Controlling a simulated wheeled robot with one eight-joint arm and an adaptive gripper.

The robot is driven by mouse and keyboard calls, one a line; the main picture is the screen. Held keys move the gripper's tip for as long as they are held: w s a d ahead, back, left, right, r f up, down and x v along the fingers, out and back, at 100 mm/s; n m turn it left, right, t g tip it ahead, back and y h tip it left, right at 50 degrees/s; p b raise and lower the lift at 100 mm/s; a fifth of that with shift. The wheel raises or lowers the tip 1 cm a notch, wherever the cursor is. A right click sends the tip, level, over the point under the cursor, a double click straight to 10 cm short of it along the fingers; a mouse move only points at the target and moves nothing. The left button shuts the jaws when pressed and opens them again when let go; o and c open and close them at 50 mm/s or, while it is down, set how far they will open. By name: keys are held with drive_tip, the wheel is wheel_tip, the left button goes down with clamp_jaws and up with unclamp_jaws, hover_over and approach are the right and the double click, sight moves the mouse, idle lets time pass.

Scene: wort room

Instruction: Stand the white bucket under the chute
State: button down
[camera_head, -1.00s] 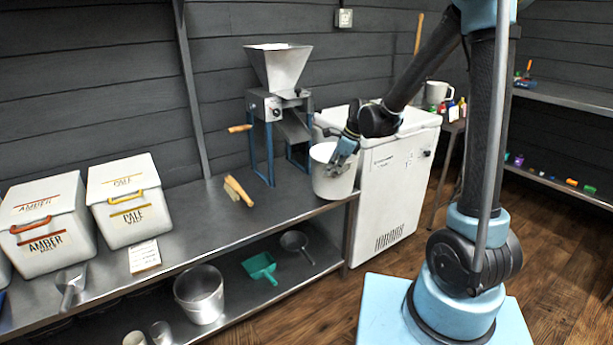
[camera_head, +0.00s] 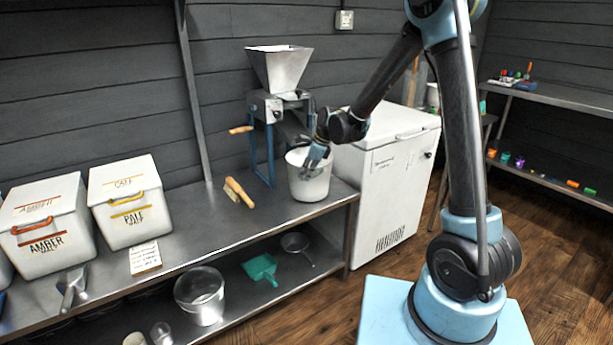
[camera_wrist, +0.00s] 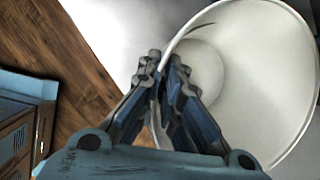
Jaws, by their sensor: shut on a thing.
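The white bucket (camera_head: 309,181) is upright at the right part of the steel bench, in front of the grain mill's blue legs. I cannot tell whether its base touches the bench. My gripper (camera_head: 318,152) is shut on the bucket's near right rim. In the wrist view my gripper (camera_wrist: 170,70) pinches the rim, and the inside of the bucket (camera_wrist: 262,75) is empty. The mill (camera_head: 277,95) has a hopper on top. Its chute (camera_head: 287,130) slopes down to the right behind my gripper and the bucket; its lower end is mostly hidden.
A wooden brush (camera_head: 238,191) lies on the bench (camera_head: 205,222) left of the bucket. A white chest freezer (camera_head: 385,190) stands close at the right. Two lidded malt bins, amber (camera_head: 45,225) and pale (camera_head: 130,205), stand at the left. The bench's front edge is near the bucket.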

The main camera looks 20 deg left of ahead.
drive_tip(key=shift+f, duration=0.2)
drive_tip(key=c, duration=1.8)
unclamp_jaws()
drive_tip(key=shift+o, duration=0.2)
drive_tip(key=v, duration=1.2)
